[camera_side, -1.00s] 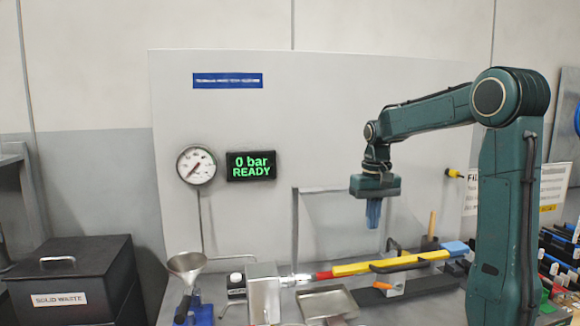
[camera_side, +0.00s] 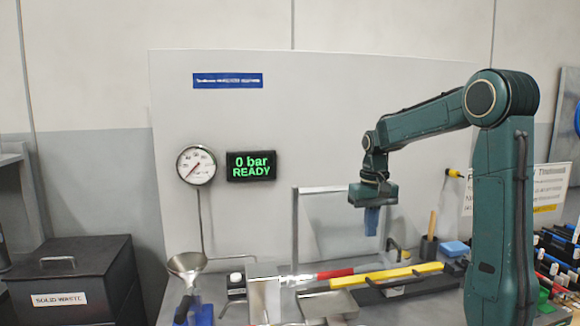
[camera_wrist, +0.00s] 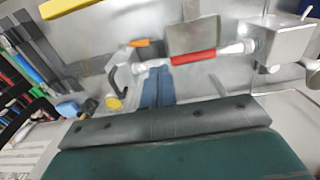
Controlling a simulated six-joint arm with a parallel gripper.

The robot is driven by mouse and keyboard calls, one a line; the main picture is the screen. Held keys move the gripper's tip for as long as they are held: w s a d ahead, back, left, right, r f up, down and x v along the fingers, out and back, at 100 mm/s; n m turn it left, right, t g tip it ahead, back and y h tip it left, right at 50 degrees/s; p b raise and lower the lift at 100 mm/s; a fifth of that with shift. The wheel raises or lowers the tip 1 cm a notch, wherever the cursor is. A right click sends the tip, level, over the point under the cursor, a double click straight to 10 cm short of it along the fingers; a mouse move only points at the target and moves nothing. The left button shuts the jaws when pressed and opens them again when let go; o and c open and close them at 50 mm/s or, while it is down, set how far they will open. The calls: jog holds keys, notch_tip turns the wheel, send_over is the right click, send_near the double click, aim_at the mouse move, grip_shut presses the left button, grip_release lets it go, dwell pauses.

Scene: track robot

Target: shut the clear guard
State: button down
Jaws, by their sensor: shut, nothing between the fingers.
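The clear guard (camera_side: 320,189) appears as an upright grey-edged frame behind the work, in front of the back panel. Its pane is hard to make out, and my gripper hides its right upper part. My gripper (camera_side: 371,232) hangs fingers down in front of that right part, above the bench; I cannot tell whether it touches the guard. Its blue fingers are together and empty, and they show in the wrist view (camera_wrist: 157,80). Below lie a red-sleeved tube (camera_side: 335,273), running from a silver box (camera_side: 264,296), and a yellow bar (camera_side: 404,272). I cannot pick out the guard in the wrist view.
A metal tray (camera_side: 328,303) lies in front of the tube. The display (camera_side: 251,166) reads 0 bar READY.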

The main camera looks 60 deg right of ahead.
jog(key=shift+w+f, duration=0.1)
jog(key=shift+f, duration=0.3)
jog(key=shift+r, duration=0.1)
jog(key=shift+r, duration=1.4)
jog(key=shift+r, duration=0.15)
notch_tip(320, 180, up, 8)
dwell(0.3)
